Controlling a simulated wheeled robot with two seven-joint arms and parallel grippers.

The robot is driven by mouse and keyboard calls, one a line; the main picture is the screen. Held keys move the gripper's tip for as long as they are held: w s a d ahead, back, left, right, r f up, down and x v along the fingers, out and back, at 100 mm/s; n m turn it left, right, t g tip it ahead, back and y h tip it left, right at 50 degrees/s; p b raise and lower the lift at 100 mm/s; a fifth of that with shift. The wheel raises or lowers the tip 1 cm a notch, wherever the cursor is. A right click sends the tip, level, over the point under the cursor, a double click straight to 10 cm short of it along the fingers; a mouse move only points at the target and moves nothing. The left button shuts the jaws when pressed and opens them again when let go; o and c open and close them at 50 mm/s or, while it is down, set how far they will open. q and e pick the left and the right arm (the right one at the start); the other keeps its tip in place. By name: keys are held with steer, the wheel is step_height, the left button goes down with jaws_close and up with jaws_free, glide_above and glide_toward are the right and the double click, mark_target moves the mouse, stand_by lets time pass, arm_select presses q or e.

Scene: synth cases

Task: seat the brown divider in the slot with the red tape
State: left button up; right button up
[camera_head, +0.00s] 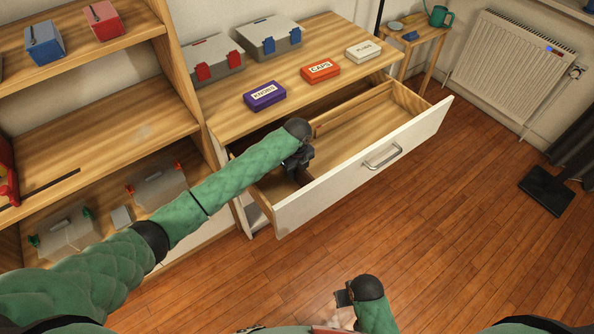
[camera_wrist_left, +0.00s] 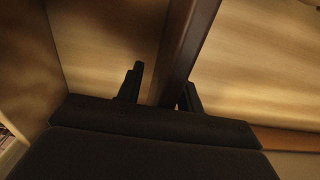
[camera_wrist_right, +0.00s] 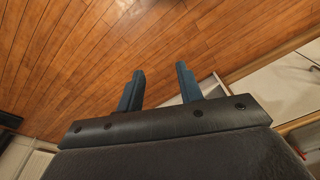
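The open drawer (camera_head: 420,128) has a white front and pale wood inside. My left gripper (camera_head: 299,162) is down in its near left part. In the left wrist view the brown divider (camera_wrist_left: 190,45) runs between the two fingers of the left gripper (camera_wrist_left: 160,90). A gap shows between the divider and the left finger, and the right finger is close beside it, so the gripper looks open around it. My arm hides most of the divider in the head view. I see no red tape or slot. My right gripper (camera_wrist_right: 160,88) is open and empty over the floor.
A purple box (camera_head: 265,96), an orange box (camera_head: 320,70) and a white box (camera_head: 363,51) stand on the top above the drawer, with two grey cases behind. A shelf unit (camera_head: 100,115) stands at the left. The wooden floor in front is clear.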

arm_select(q)
jaws_close()
steer(key=shift+r, duration=0.1)
